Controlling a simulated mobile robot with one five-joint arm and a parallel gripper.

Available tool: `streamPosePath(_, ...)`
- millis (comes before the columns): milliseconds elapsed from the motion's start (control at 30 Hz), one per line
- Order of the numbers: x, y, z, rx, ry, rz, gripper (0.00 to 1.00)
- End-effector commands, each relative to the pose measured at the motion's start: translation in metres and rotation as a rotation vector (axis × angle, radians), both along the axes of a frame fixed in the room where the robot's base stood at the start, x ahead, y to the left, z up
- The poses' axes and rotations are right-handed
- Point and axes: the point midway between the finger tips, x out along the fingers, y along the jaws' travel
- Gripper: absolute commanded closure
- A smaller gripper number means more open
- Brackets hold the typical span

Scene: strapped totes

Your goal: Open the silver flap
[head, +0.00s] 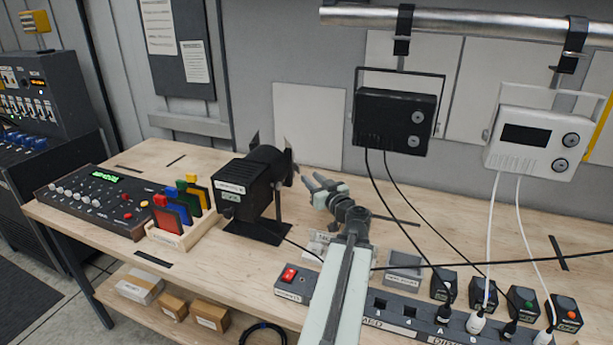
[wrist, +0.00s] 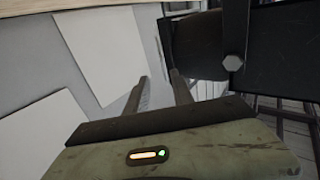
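The black lamp (head: 245,190) stands on the bench with thin flaps around its front. A narrow greyish flap (head: 285,146) shows there, nearly edge-on; I cannot tell its colour surely. My gripper (head: 320,182) is to the right of the lamp's front, pointing toward it, apart from the flaps. In the wrist view my gripper (wrist: 161,85) has its two fingers apart with nothing between them. Beyond the fingertips a thin flap (wrist: 165,38) stands beside the dark lamp body (wrist: 196,45). The lamp's far side is hidden.
Coloured filter cards in a wooden rack (head: 178,237) and a control console (head: 105,200) are left of the lamp. A red switch box (head: 296,283) and a power strip (head: 400,308) lie in front. Cables from two hanging units cross the bench's right side.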

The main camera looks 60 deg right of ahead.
Motion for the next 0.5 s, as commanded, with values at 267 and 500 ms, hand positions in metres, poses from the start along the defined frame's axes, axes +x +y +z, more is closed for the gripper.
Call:
streamPosePath(267,0.003,0.006,0.0,0.0,0.0,0.008,0.74)
streamPosePath(500,0.011,0.014,0.0,0.278,-0.182,0.063,1.0)
